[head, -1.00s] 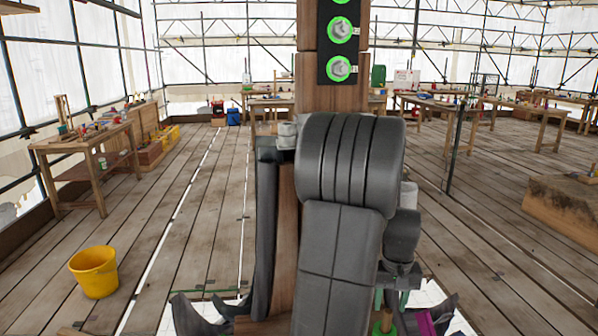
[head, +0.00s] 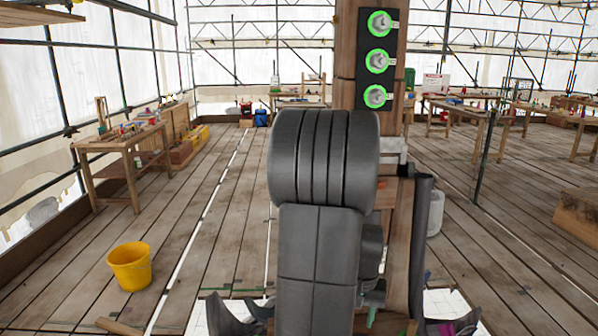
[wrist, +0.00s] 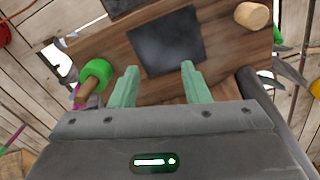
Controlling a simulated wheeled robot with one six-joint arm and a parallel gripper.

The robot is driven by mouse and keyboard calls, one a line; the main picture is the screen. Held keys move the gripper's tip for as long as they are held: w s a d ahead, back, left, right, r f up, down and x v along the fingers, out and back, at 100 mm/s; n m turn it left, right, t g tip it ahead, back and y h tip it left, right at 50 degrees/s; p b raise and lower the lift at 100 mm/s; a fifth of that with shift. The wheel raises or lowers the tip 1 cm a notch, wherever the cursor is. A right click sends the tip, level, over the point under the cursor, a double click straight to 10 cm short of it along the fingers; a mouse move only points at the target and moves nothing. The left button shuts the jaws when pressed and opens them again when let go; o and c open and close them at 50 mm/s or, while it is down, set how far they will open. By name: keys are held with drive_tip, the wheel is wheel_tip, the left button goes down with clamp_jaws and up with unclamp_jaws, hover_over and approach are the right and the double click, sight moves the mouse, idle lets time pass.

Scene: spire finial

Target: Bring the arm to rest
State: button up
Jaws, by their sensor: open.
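My arm's dark grey links stand upright in the middle of the head view and hide part of the wooden post behind them. My gripper shows in the wrist view (wrist: 158,86) with its two pale green fingers apart and nothing between them. Beyond the fingertips is a wooden board (wrist: 215,52) with a dark square plate (wrist: 167,43) on it. A green-collared wooden peg (wrist: 96,74) is just left of the left finger, apart from it. In the head view the gripper is mostly hidden behind my arm.
A wooden post (head: 345,68) carries a black panel with green-ringed fittings (head: 378,60). A yellow bucket (head: 130,267) stands on the plank floor at left. A workbench (head: 125,160) is at left, with more benches behind. A timber block (head: 578,212) lies at right. The left floor is mostly clear.

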drive_tip(key=a+f, duration=0.1)
drive_tip(key=f, duration=0.2)
drive_tip(key=s+a+f+p, duration=0.1)
drive_tip(key=f, duration=0.2)
drive_tip(key=a+f, duration=0.1)
drive_tip(key=f, duration=0.3)
drive_tip(key=shift+s+a+p, duration=0.1)
drive_tip(key=shift+s+p, duration=0.05)
drive_tip(key=shift+p, duration=0.15)
drive_tip(key=shift+r, duration=0.95)
drive_tip(key=shift+r, duration=0.1)
